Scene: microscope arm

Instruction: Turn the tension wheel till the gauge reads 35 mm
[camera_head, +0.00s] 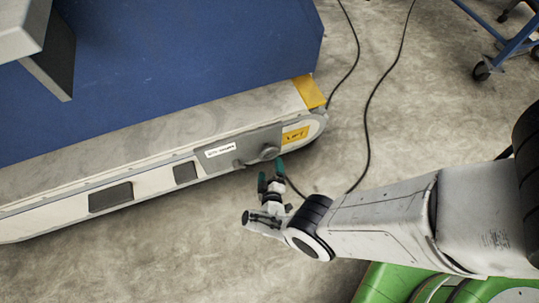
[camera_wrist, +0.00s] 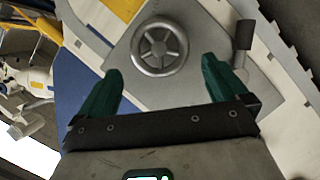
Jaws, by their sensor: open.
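The tension wheel (camera_wrist: 160,46) is a grey metal handwheel with spokes on a grey plate (camera_wrist: 195,88). In the head view the wheel (camera_head: 269,153) is a small round knob near the right end of the long low machine side. My gripper (camera_wrist: 162,70) is open, its two green fingers apart on either side of the wheel's lower edge in the wrist view. In the head view my gripper (camera_head: 271,175) is close in front of the wheel. I cannot tell whether the fingers touch it. No gauge reading can be made out.
A white label (camera_head: 220,149) with small print is left of the wheel, and a yellow label (camera_head: 295,135) is right of it. A dark grey part (camera_wrist: 244,36) sticks out right of the wheel. Black cables (camera_head: 368,120) lie on the floor. A blue wheeled frame (camera_head: 512,45) stands far right.

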